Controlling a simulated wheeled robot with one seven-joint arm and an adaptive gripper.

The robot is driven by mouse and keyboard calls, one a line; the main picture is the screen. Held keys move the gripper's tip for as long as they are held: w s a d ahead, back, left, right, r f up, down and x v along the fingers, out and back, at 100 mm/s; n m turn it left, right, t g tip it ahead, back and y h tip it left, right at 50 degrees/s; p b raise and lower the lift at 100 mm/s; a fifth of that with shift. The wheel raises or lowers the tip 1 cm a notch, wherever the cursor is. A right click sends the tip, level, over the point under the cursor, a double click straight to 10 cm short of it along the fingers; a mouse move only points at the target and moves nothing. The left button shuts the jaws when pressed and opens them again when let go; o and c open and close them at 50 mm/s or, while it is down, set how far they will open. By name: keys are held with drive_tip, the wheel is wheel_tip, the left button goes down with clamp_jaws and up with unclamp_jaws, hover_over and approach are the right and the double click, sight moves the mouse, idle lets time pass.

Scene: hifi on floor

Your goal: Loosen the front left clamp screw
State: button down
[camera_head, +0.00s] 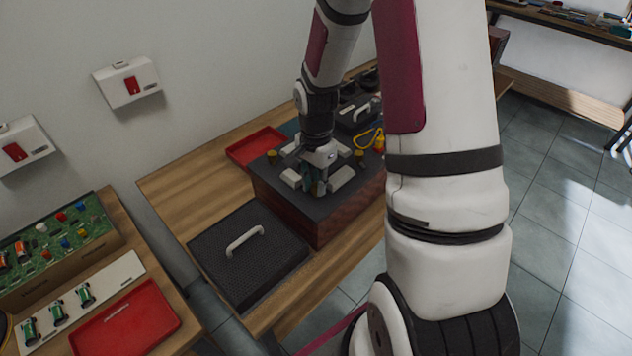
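A box-shaped fixture (272,190) with a dark top and reddish-brown sides stands on the wooden table. My gripper (316,190) points down at the front part of its top. A small brass-coloured knob (272,156) shows on the top left of my gripper, and another brass-coloured knob (360,156) shows to its right; both look like clamp screws. Any front clamp screw is hidden by my gripper or too small to make out. Something teal shows at the fingertips, but I cannot tell what it is or whether the fingers are closed on it.
A black perforated cover (225,272) with a pale handle lies front left of the fixture. A red tray (255,147) is behind it. A dark handled case (358,115) and a yellow cable (370,138) are behind right. A side bench holds another red tray (128,322).

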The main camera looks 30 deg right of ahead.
drive_tip(key=shift+n, duration=0.3)
drive_tip(key=n+p, duration=0.1)
drive_tip(key=n, duration=0.5)
drive_tip(key=shift+r+p, duration=0.1)
drive_tip(key=shift+p, duration=0.3)
drive_tip(key=n+p, duration=0.1)
drive_tip(key=n, duration=0.5)
drive_tip(key=shift+n+p, duration=0.3)
drive_tip(key=n+p, duration=0.1)
drive_tip(key=n, duration=0.3)
drive_tip(key=shift+n, duration=0.3)
drive_tip(key=shift+w+n+p, duration=0.1)
drive_tip(key=shift+n+p, duration=0.45)
drive_tip(key=shift+n, duration=1.45)
drive_tip(key=c, duration=1.4)
unclamp_jaws()
